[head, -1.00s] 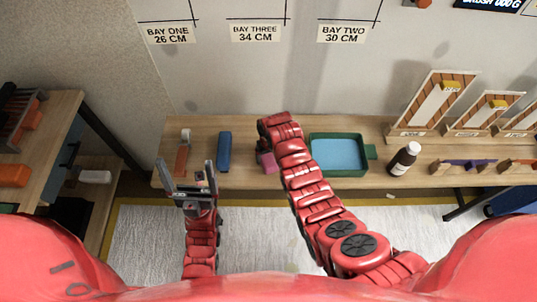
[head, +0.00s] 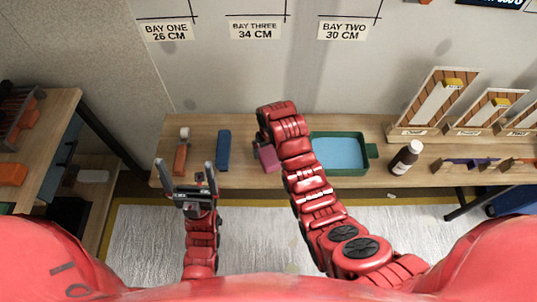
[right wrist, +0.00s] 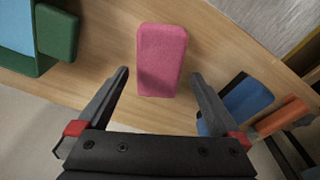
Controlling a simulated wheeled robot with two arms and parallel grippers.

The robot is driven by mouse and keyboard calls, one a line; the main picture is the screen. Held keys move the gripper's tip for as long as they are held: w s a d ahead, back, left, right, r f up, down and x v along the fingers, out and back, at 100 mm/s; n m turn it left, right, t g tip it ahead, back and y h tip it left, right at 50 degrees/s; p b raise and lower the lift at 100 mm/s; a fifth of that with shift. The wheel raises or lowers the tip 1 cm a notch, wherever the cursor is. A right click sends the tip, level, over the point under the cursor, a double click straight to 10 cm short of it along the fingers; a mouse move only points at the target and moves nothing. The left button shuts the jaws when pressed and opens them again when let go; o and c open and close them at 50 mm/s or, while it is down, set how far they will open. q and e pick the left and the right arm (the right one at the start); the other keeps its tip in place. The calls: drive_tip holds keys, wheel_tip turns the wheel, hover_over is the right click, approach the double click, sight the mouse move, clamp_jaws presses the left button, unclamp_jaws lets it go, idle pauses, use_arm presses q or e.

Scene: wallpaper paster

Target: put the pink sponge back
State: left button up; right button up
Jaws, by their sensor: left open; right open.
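The pink sponge (head: 268,158) lies on the wooden bench, left of the green tray; my right arm partly covers it in the head view. In the right wrist view the pink sponge (right wrist: 161,58) lies ahead of the open fingers of my right gripper (right wrist: 160,82), roughly centred between them, and nothing is held. The right fingertips are hidden in the head view. My left gripper (head: 186,168) is open and empty, near the bench's front edge at the left.
A green tray (head: 366,152) with blue inside stands right of the sponge, with a dark bottle (head: 404,158) beyond it. A blue block (head: 224,150) and an orange-handled tool (head: 181,157) lie to the left. Wooden stands (head: 440,100) are at the right.

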sight(269, 156)
wheel_tip(269, 156, up, 5)
drive_tip(key=shift+s+d+f+p, duration=0.1)
drive_tip(key=shift+s+p, duration=0.05)
drive_tip(key=shift+p, duration=0.2)
wheel_tip(269, 156, up, 7)
drive_tip(key=s+p, duration=0.1)
drive_tip(key=p, duration=0.6)
drive_tip(key=shift+d+p, duration=0.2)
drive_tip(key=shift+p, duration=0.2)
